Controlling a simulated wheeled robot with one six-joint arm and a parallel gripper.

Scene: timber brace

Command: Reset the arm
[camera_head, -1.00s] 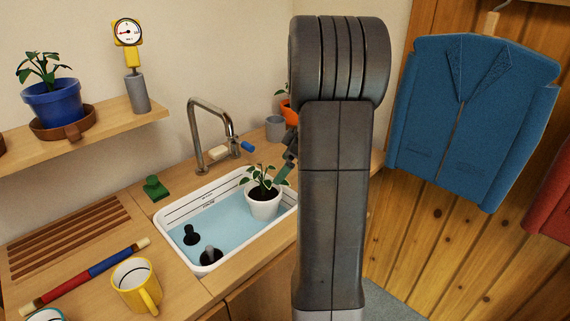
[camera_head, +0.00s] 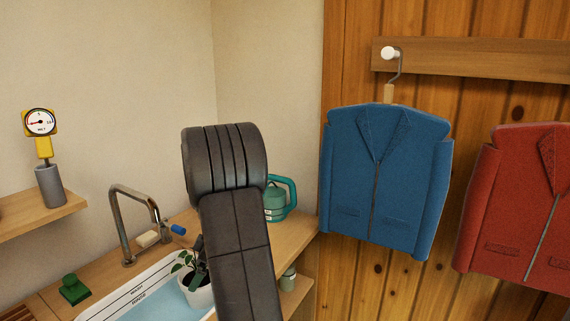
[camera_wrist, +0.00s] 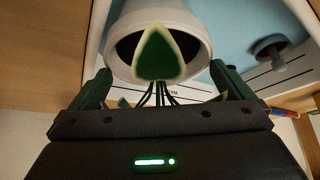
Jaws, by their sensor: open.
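My gripper (camera_wrist: 163,84) is open, its two green fingers spread in the wrist view. Between and beyond them are a green leaf with a pale edge and thin stems of the potted plant. The white pot (camera_wrist: 190,22) is just past the fingertips; I cannot tell whether a finger touches the leaves. In the head view my dark arm rises in front of the counter and hides most of the gripper. The white pot (camera_head: 198,294) stands in the sink basin (camera_head: 113,308), partly behind my arm.
A curved metal faucet (camera_head: 122,220) rises behind the sink. A green block (camera_head: 74,290) sits left of it and a teal watering can (camera_head: 275,203) behind my arm. A blue jacket (camera_head: 350,190) and a red jacket (camera_head: 510,220) hang right. A gauge (camera_head: 41,122) stands on the shelf.

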